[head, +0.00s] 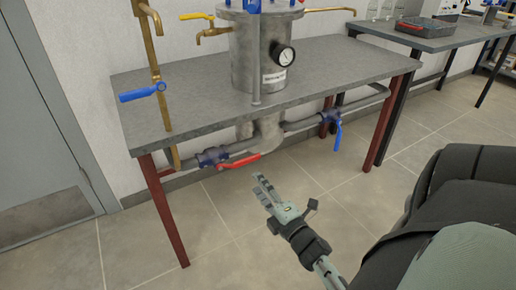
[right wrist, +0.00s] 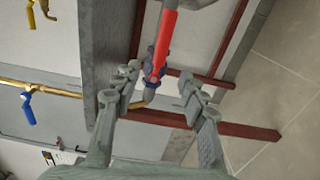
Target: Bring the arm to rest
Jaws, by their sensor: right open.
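My right gripper (head: 264,188) is in the lower middle of the head view, over the tiled floor in front of the table. It is open and empty. In the right wrist view its two fingers (right wrist: 160,97) stand apart, with a red-handled valve (right wrist: 158,45) showing between and beyond them. The same red valve handle (head: 240,161) shows in the head view under the tabletop, up and left of the gripper. I cannot tell from these frames whether the gripper is near enough to touch it, but no contact shows. My left gripper is not in view.
A grey table (head: 190,112) with red legs carries a steel vessel (head: 258,50) with a gauge. Blue-handled valves (head: 142,92) (head: 337,135) sit on the pipes. A second table (head: 425,40) holds a tray at the back right. Floor in front is clear.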

